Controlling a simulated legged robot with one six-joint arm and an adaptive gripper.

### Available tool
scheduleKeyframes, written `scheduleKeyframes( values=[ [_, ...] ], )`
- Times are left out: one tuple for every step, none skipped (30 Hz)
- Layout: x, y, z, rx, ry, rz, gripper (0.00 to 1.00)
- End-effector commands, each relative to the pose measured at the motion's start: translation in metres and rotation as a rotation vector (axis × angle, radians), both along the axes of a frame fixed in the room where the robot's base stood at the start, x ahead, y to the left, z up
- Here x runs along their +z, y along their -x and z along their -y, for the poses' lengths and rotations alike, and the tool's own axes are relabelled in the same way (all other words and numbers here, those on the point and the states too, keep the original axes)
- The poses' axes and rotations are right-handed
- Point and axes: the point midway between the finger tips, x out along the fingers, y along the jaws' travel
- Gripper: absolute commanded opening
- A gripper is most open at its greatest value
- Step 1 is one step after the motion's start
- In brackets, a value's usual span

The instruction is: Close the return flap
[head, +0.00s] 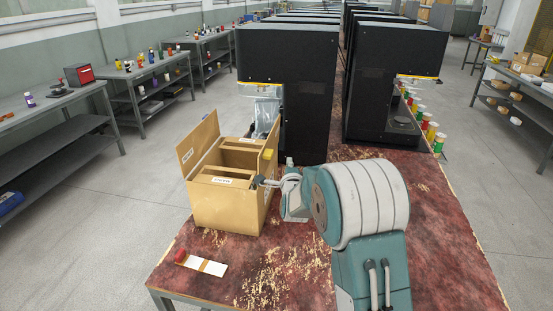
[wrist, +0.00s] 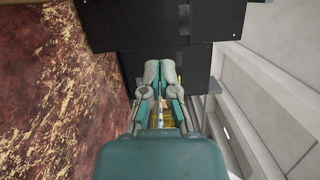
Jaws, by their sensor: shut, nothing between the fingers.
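A tan box (head: 228,210) stands on the worn red table, with a divided top and white labels. A flat tan flap (head: 198,143) stands up, tilted outward, along the box's left edge; I take it to be the return flap, and it is open. My gripper (head: 259,182) is at the box's right side, across the box from the flap. I cannot tell whether it touches the box. In the wrist view my gripper (wrist: 159,70) has its fingers together with nothing seen between them. The flap cannot be made out in the wrist view.
Black machines (head: 287,75) stand close behind the box, with another row (head: 385,85) to the right. A red-ended card (head: 203,263) lies on the table (head: 280,280) in front of the box. Grey benches (head: 70,105) line the left wall. The floor between is clear.

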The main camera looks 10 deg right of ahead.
Motion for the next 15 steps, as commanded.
scheduleKeyframes(
  values=[
    [0.000,-0.009,0.002,-0.001,0.000,0.001,0.00],
    [-0.001,-0.013,0.002,-0.001,0.000,0.000,0.00],
    [0.000,-0.019,0.003,-0.001,0.000,0.000,0.00],
    [0.000,-0.024,0.004,-0.001,0.000,0.000,0.00],
    [0.000,-0.025,-0.005,0.003,-0.001,0.000,0.00],
    [0.001,-0.027,-0.012,0.004,-0.001,0.000,0.00],
    [0.001,-0.028,-0.016,0.003,-0.001,0.000,0.00],
    [0.002,-0.029,-0.019,0.002,-0.002,0.000,0.00],
    [0.002,-0.031,-0.024,0.003,-0.001,0.001,0.00],
    [0.002,-0.032,-0.026,0.002,-0.001,0.000,0.00],
    [0.002,-0.033,-0.028,0.001,-0.001,0.000,0.00],
    [0.002,-0.034,-0.031,0.001,0.000,0.000,0.00],
    [0.002,-0.035,-0.032,0.001,0.000,0.000,0.00],
    [0.003,-0.035,-0.033,0.001,0.000,0.000,0.00],
    [0.003,-0.035,-0.034,0.001,0.000,0.000,0.00]
  ],
)
